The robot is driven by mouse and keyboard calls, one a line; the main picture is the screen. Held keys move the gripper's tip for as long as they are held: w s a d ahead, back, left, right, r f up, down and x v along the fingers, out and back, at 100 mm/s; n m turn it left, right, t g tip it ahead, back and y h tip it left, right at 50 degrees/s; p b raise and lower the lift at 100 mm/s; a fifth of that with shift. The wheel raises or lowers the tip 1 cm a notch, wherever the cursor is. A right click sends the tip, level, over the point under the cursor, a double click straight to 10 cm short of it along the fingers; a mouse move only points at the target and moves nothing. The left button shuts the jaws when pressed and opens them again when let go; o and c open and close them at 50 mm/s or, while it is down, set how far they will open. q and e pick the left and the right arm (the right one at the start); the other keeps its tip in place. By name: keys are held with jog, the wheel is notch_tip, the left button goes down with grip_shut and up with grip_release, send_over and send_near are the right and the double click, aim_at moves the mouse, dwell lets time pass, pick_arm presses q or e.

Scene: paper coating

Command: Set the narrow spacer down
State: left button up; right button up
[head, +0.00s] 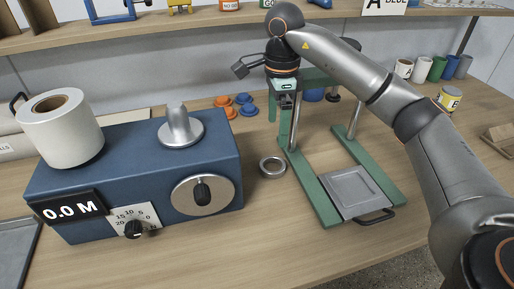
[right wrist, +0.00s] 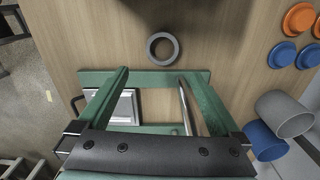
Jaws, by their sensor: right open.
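A grey metal ring (head: 272,167), apparently the narrow spacer, lies flat on the wooden table between the blue machine and the green press frame. In the right wrist view the ring (right wrist: 162,49) lies beside the frame's base bar, apart from it, with bare wood showing through its hole. My right gripper (head: 286,101) is open and empty above the back of the press frame, behind the ring in the head view. Its spread jaws (right wrist: 157,136) show at the bottom of the right wrist view. My left gripper is not in view.
The blue machine (head: 100,180) carries a white roll (head: 60,135) and a metal spindle (head: 181,128); its display reads 0.0 M. The green press frame (head: 318,195) holds a grey tray (head: 352,190). Orange and blue caps (head: 222,101) lie behind. The table front of the ring is clear.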

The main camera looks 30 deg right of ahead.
jog(key=b, duration=0.1)
send_over(272, 169)
jog(key=f, duration=0.6)
jog(key=shift+s+d+f, duration=0.1)
jog(key=shift+d+f, duration=0.1)
jog(key=shift+d, duration=0.05)
jog(key=shift+a+f, duration=0.15)
jog(key=shift+f, duration=1.3)
jog(key=shift+a+f, duration=0.1)
jog(key=shift+f, duration=1.35)
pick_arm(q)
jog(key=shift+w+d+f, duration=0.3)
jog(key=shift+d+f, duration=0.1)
pick_arm(e)
jog(key=shift+c, duration=0.4)
